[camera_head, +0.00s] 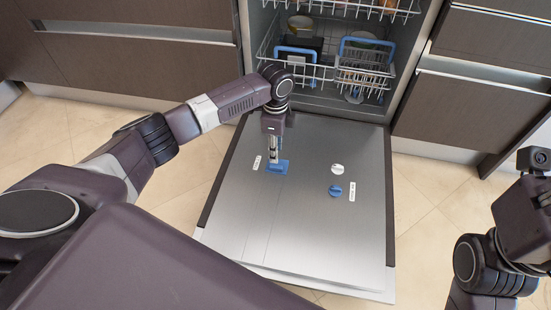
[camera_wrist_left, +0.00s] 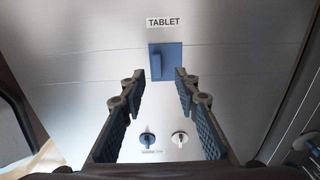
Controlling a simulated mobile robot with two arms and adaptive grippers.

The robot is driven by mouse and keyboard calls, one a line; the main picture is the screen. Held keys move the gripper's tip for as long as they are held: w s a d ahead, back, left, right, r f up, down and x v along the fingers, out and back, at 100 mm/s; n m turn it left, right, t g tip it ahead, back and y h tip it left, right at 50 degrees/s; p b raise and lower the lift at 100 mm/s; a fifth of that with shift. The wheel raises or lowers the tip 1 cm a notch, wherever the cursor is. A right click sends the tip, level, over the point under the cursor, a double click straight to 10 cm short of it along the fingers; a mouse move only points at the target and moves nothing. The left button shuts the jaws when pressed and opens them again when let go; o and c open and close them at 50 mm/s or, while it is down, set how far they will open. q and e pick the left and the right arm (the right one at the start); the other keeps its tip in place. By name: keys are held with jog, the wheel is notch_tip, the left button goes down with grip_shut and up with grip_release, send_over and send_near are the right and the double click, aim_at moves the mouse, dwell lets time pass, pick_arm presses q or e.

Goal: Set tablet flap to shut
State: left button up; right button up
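The tablet flap (camera_head: 283,168) is a small blue piece on the inner face of the lowered dishwasher door (camera_head: 300,225). In the left wrist view the flap (camera_wrist_left: 165,62) is a blue square with a raised blue tab, below a label (camera_wrist_left: 163,22) reading TABLET. I cannot tell for certain how far open it is. My left gripper (camera_head: 274,150) points down just above the flap. In the left wrist view its two fingers (camera_wrist_left: 156,88) are spread apart with nothing between them, and the flap lies just beyond their tips. My right arm shows at the right edge, but its fingers do not.
A blue knob (camera_head: 335,191) and a pale round knob (camera_head: 337,169) sit on the door, right of the flap. Behind is the lower rack (camera_head: 320,75) with dishes and a blue-trimmed basket (camera_head: 365,65). Brown cabinets (camera_head: 150,65) flank the dishwasher. Tiled floor is free beside the door.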

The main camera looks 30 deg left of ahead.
pick_arm(q)
jog(key=shift+r, duration=2.75)
